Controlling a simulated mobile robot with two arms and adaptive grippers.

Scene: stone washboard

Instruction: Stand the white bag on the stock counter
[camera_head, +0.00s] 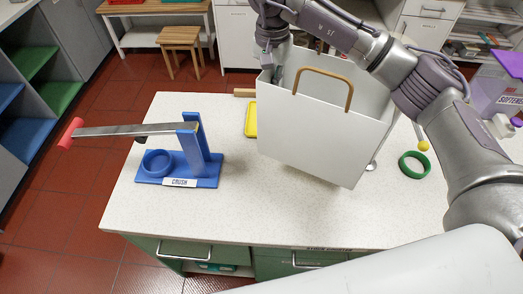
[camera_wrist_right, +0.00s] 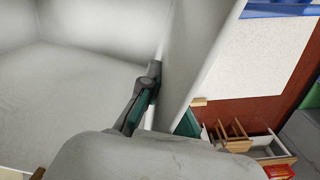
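The white bag (camera_head: 318,130) with a tan handle hangs tilted over the pale speckled counter (camera_head: 245,215) in the head view, its lower right corner lowest. Whether that corner touches the top is hard to tell. My right gripper (camera_head: 271,70) reaches in from above at the bag's upper left edge. In the right wrist view the bag's wall (camera_wrist_right: 192,50) runs between the gripper's fingers (camera_wrist_right: 168,112), one inside the bag and one outside, so it looks shut on the wall. My left gripper is not in view.
A blue can crusher (camera_head: 190,165) stands at the counter's left. A yellow tray (camera_head: 251,120) lies partly behind the bag. A green ring (camera_head: 413,165) and a purple-and-white softener container (camera_head: 497,85) are at the right. The front middle of the counter is clear.

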